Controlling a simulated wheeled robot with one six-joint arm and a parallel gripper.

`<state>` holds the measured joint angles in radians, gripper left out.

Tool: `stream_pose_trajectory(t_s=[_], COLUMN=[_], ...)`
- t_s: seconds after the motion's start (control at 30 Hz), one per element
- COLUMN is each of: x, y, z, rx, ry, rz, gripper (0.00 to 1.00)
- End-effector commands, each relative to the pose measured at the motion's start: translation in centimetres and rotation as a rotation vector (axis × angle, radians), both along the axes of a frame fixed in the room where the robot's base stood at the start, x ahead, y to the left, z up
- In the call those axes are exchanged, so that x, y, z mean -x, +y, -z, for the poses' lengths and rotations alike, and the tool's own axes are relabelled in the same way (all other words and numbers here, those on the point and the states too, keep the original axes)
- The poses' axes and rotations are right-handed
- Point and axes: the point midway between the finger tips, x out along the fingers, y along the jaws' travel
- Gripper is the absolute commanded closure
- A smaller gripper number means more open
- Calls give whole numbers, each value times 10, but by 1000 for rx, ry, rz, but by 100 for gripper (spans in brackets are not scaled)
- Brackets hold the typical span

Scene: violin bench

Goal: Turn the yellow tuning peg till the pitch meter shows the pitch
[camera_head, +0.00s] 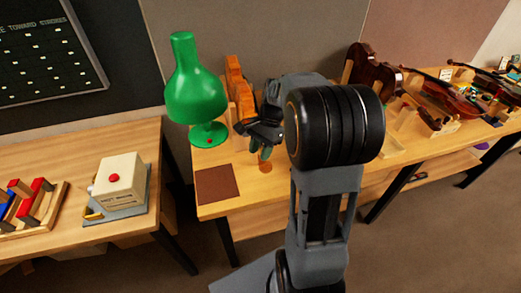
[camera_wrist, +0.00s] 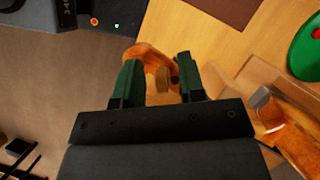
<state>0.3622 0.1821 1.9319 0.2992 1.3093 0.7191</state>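My gripper (camera_head: 264,152) hangs low over the front of the middle bench, left of my dark wrist. In the wrist view its two green fingers (camera_wrist: 159,68) stand apart. Between and beyond them is a curved orange wooden piece (camera_wrist: 150,55), with a small tan-brown knob (camera_wrist: 163,80) that may be a peg. I cannot tell whether the fingers touch it. No clearly yellow peg shows. A dark box (camera_wrist: 80,14) with a red and a green light, partly cut off, may be the pitch meter; its reading is not legible.
A green lamp (camera_head: 197,95) stands left of my gripper, with a brown mat (camera_head: 216,184) in front. Violins (camera_head: 440,95) lie at right. The left table holds a cream box (camera_head: 122,178) with a red button.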

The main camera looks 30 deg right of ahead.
Motion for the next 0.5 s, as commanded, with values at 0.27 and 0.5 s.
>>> stream_pose_trajectory(t_s=[0.27,0.5], x=[1,0], y=[1,1], z=[2,2], rx=[0,0], ry=[1,0], rz=[0,0], gripper=[63,81])
